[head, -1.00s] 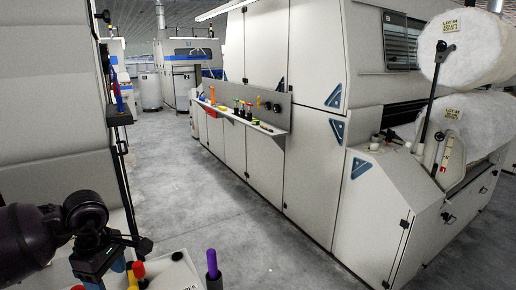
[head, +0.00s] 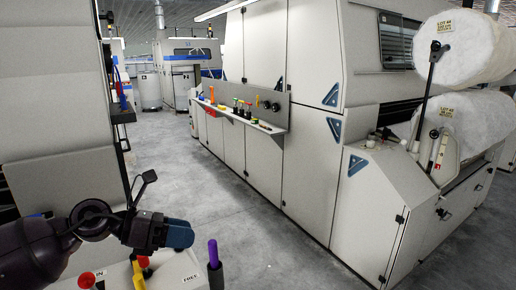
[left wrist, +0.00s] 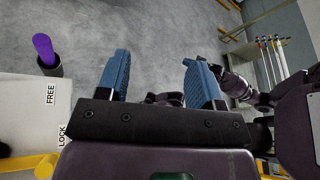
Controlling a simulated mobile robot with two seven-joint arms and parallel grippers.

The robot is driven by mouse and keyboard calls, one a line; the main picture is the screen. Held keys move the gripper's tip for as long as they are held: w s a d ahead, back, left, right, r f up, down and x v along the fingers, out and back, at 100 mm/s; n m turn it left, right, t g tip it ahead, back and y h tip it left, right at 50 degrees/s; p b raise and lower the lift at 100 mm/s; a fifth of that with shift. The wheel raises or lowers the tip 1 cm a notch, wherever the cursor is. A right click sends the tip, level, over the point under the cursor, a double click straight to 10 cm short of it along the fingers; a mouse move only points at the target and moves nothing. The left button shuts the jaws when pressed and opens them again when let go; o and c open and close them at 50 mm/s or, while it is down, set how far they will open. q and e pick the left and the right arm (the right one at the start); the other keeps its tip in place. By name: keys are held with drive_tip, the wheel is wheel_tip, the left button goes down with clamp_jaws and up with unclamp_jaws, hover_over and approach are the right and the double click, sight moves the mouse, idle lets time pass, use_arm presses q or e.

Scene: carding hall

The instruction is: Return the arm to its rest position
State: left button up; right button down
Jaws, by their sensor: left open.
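My left arm comes in from the lower left in the head view. Its gripper (head: 178,234) has blue fingers and points right, above a pale control panel (head: 172,268). In the left wrist view the two blue fingers (left wrist: 160,82) stand apart with only floor and dark parts of my own body seen between them. The gripper is open and empty. A purple-handled lever (head: 213,256) stands just right of the gripper, apart from it; it also shows in the left wrist view (left wrist: 44,50). My right gripper is not seen.
Red (head: 86,280) and yellow (head: 138,275) controls sit on the panel below the gripper. A FREE label (left wrist: 51,94) marks the panel in the left wrist view. A large grey machine (head: 310,160) with a tool shelf (head: 245,120) stands right. The floor between is clear.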

use_arm(q)
drive_tip(key=a+f+n+t+y, duration=0.4)
drive_tip(key=f+n+t, duration=0.3)
drive_tip(key=n, duration=1)
drive_tip(key=a+f+n+t+y, duration=0.45)
drive_tip(key=f+n+t, duration=0.25)
drive_tip(key=n, duration=1)
drive_tip(key=s+a+f+n+g+y, duration=0.2)
drive_tip(key=s+f+n, duration=0.3)
drive_tip(key=s+f, duration=0.5)
drive_tip(key=s+a+f+n+g+y, duration=0.1)
drive_tip(key=s+f+n+g+y, duration=0.2)
drive_tip(key=s+f+n, duration=0.3)
drive_tip(key=s+f+g, duration=0.1)
drive_tip(key=s+f, duration=0.4)
drive_tip(key=s, duration=0.3)
drive_tip(key=shift+s+a+f, duration=0.2)
drive_tip(key=shift+a+f, duration=0.05)
drive_tip(key=shift+a, duration=0.15)
drive_tip(key=shift+y, duration=0.25)
